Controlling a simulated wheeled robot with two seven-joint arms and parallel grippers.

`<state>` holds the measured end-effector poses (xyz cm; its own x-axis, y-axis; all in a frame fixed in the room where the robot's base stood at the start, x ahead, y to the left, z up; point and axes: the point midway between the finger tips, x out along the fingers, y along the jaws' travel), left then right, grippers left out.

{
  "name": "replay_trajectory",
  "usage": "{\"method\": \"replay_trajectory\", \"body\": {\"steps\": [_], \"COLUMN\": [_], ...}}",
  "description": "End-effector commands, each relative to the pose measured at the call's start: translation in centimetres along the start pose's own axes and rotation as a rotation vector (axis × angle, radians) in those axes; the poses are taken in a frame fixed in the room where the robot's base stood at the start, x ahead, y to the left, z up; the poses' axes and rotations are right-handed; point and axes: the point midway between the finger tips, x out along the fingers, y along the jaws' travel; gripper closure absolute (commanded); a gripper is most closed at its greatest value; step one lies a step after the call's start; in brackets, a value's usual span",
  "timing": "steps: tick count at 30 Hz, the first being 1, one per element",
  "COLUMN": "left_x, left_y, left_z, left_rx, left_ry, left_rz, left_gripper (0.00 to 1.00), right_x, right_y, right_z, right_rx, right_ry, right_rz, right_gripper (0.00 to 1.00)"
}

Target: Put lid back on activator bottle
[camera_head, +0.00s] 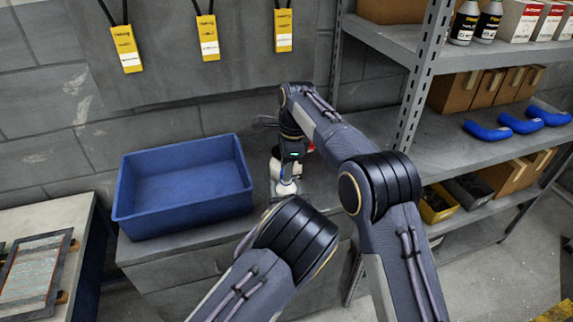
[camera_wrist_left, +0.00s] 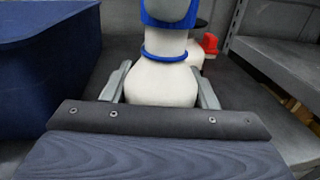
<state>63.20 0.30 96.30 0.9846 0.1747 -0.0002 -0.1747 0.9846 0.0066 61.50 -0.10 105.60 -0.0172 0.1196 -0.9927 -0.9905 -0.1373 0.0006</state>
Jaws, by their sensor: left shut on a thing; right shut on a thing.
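The activator bottle (camera_wrist_left: 160,84) is white and rounded, with a blue ring round its neck. It stands upright between the two grey fingers of my left gripper (camera_wrist_left: 166,88), which is shut on it. A white and blue piece, which looks like the lid (camera_wrist_left: 170,19), is directly above the neck, cut off by the top edge. Whether it touches the neck is unclear. In the head view my right gripper (camera_head: 290,165) points down over the white bottle (camera_head: 286,188), shut on the lid, which is mostly hidden there. My left gripper is largely hidden behind my left arm in that view.
A blue bin (camera_head: 185,205) stands close on the left of the bench. A red-topped white item (camera_wrist_left: 210,45) is behind the bottle, to the right. Metal shelving (camera_head: 415,80) with boxes and bottles rises on the right. Yellow tags (camera_head: 208,38) hang on the wall.

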Motion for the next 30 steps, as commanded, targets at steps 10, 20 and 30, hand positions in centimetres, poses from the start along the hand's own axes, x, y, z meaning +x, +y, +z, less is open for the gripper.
{"method": "replay_trajectory", "body": {"steps": [10,20,30], "left_x": [0.0,0.0,0.0], "left_y": [0.0,0.0,0.0], "left_z": [0.0,0.0,0.0], "left_rx": [0.000,0.000,0.000], "left_ry": [0.000,0.000,0.000], "left_rz": [0.000,0.000,0.000], "left_gripper": [0.88,0.88,1.00], "right_x": [0.0,0.5,1.1], "right_y": [0.0,0.0,0.0], "right_z": [0.0,-0.1,-0.1], "right_rx": [0.000,0.000,0.001], "right_ry": [0.000,0.000,0.000], "right_rz": [0.000,0.000,0.000], "right_gripper": [0.92,0.92,0.92]}}
